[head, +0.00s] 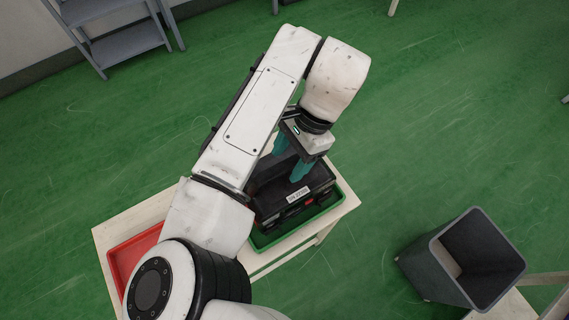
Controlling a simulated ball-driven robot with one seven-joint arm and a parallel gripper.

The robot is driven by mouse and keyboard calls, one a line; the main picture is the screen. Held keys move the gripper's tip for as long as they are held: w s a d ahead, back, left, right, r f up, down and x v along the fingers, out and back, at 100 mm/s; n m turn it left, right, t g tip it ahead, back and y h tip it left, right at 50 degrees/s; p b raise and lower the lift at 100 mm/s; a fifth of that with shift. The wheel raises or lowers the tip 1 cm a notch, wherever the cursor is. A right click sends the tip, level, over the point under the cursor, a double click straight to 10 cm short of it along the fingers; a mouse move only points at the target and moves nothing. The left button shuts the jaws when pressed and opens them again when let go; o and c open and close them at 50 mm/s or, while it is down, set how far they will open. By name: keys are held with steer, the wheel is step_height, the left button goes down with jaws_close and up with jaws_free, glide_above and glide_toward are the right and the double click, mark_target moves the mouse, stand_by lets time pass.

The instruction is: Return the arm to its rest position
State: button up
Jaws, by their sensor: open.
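My arm reaches out over a small light wooden table (334,222). My gripper (292,169) has teal fingers and points down. It is open, with its fingers just above or beside a black box-like device (291,197) with a white label. I cannot tell whether the fingers touch the device. The device sits in a green tray (264,240) on the table. My arm hides part of the device and of the table.
A red tray (131,252) lies on the table's left, partly behind my arm. A dark grey bin (462,262) stands at the lower right beside a light wooden surface (510,305). A grey step unit (125,42) stands at the upper left. Green floor is clear around the table.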

steer(key=v, duration=0.7)
steer(key=shift+w+r, duration=0.1)
steer(key=shift+r, duration=0.05)
steer(key=shift+d, duration=0.1)
steer(key=d+f+n+t+h, duration=0.1)
steer(key=d+f+t+h, duration=0.2)
steer(key=d, duration=1.3)
steer(key=d+f+n+t+h, duration=0.15)
steer(key=d+h, duration=0.25)
steer(key=d, duration=1.3)
steer(key=s+a+f+n+y, duration=0.1)
steer(key=s+a+f+n, duration=0.1)
steer(key=s+f, duration=0.2)
steer(key=s+a+f+n+y, duration=0.1)
steer(key=s+a+f+n, duration=0.2)
steer(key=s, duration=0.8)
steer(key=s+a+f+n+g+y, duration=0.1)
steer(key=s+a+f+n, duration=0.1)
steer(key=s+f, duration=0.5)
steer(key=shift+s+a+f+n, duration=0.25)
steer(key=shift+a+n, duration=0.1)
steer(key=shift+n, duration=0.2)
